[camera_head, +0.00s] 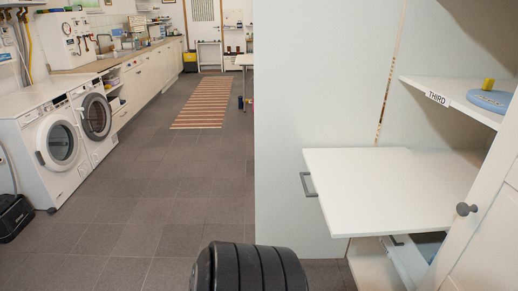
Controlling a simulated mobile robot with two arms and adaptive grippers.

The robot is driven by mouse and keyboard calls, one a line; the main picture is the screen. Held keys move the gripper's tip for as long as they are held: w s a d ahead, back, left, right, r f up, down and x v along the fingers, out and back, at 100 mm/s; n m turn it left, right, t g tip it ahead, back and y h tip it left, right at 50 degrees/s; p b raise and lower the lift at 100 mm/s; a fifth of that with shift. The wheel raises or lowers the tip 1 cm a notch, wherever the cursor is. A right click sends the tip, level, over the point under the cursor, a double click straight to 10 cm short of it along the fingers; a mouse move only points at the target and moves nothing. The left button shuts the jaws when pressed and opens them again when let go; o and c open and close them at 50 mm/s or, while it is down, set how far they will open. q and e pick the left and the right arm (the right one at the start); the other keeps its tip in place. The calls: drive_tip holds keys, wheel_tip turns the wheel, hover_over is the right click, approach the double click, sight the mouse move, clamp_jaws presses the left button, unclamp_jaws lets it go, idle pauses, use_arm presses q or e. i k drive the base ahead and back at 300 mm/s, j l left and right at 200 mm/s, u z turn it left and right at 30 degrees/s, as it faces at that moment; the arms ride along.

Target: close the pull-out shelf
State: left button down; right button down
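The white pull-out shelf (395,192) sticks out from the cabinet on the right, below the shelf marked THIRD. It is flat, level and empty on the part I see. A small grey handle (308,184) sits at its left edge. Neither my left nor my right gripper shows in the head view. A black ribbed rounded part (248,268) at the bottom edge looks like part of my own body, well below and left of the shelf.
The THIRD shelf (450,91) holds a blue round object (489,101) with a yellow piece (488,84). A cabinet door with a round grey knob (466,209) stands at the right. Below the shelf is another white compartment (400,262).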

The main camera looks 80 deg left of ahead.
sight(361, 192)
drive_tip(key=u, duration=2.2)
